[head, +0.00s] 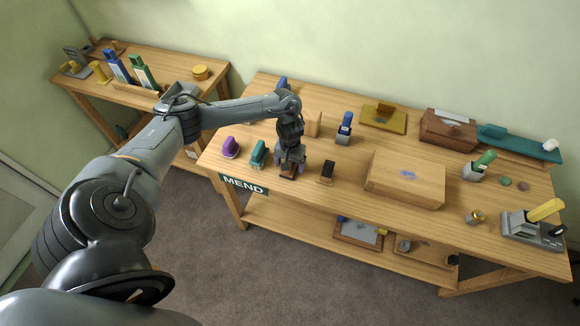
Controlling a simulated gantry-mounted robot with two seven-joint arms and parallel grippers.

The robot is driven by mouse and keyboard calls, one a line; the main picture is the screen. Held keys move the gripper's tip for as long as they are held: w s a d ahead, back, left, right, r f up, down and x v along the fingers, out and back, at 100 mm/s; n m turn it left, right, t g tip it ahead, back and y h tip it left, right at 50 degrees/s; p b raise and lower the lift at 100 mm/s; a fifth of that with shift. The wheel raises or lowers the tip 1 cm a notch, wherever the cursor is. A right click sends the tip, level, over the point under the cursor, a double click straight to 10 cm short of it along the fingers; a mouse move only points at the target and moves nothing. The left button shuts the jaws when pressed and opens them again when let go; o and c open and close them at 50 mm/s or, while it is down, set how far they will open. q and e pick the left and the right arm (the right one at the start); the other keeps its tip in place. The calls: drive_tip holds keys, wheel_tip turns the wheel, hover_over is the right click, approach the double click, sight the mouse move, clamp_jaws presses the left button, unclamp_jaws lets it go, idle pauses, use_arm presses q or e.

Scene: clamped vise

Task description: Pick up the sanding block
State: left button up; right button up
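My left arm reaches in from the left, and its gripper (291,163) points down at the front of the workbench. A small dark brown block (288,174) is under and between the fingers; I cannot tell whether they touch it. A small block with a black top and a light wooden lower part (327,172) stands just right of the gripper. I cannot tell for sure which of these two is the sanding block. A teal item (258,154) and a purple item (230,147) stand to the left. My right gripper is not in view.
The wooden workbench (340,210) bears a large wooden block (405,180) right of the gripper. A blue-topped bottle (345,128) stands behind. A grey holder with a yellow item (532,222) is far right. A MEND sign (243,186) hangs on the front edge.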

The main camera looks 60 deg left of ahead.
use_arm(q)
drive_tip(key=shift+c, duration=0.2)
drive_tip(key=c, duration=1.2)
drive_tip(key=shift+r, duration=0.55)
drive_tip(key=r, duration=0.3)
drive_tip(key=shift+w+d+r, duration=0.15)
drive_tip(key=shift+d+r, duration=0.15)
drive_tip(key=shift+d, duration=0.1)
drive_tip(key=d+r+p, duration=0.1)
drive_tip(key=d+r, duration=0.1)
drive_tip(key=d, duration=0.1)
drive_tip(key=w+d+r+p, duration=0.1)
drive_tip(key=d+r+p, duration=0.1)
drive_tip(key=d, duration=0.2)
drive_tip(key=w+d+r+p, duration=0.1)
drive_tip(key=d+r+p, duration=0.1)
drive_tip(key=d, duration=0.1)
drive_tip(key=shift+d+r, duration=0.15)
drive_tip(key=shift+d, duration=0.15)
